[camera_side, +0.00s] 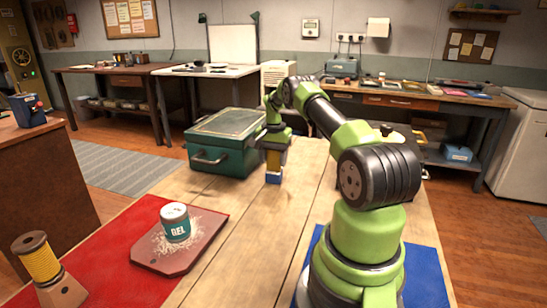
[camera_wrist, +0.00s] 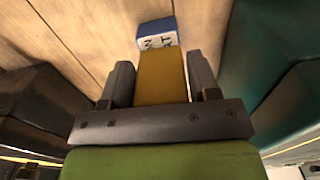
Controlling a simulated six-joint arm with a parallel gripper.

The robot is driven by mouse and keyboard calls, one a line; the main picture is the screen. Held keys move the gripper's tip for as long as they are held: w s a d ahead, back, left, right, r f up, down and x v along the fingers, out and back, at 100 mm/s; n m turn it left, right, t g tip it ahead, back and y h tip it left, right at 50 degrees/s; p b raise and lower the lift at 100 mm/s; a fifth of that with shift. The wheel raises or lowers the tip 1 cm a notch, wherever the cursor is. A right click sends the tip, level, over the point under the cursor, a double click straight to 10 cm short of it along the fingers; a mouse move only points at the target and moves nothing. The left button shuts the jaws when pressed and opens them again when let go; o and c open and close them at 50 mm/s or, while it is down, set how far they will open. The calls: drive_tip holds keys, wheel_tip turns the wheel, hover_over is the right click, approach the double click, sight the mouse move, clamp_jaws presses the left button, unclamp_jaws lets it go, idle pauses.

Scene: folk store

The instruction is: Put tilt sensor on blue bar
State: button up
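A tall yellow block with a blue lower end and a white label (camera_side: 273,178) is upright under my gripper (camera_side: 274,146), beside the green case; it looks like the tilt sensor. In the wrist view the yellow block (camera_wrist: 162,77) lies between the two grey fingers of my gripper (camera_wrist: 161,82), which sit close against its sides. Its blue end shows past the fingertips, with partly readable lettering. I cannot tell whether it touches the table. A blue strip (camera_side: 425,275) lies on the table around my base and may be the blue bar; my arm covers much of it.
A green case (camera_side: 222,143) stands just left of my gripper. A can (camera_side: 175,222) stands on a dark red board (camera_side: 152,262) on a red strip (camera_side: 110,240). A yellow spool (camera_side: 38,258) is at front left. The bare wood between the strips is clear.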

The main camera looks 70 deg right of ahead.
drive_tip(key=shift+o, duration=1.4)
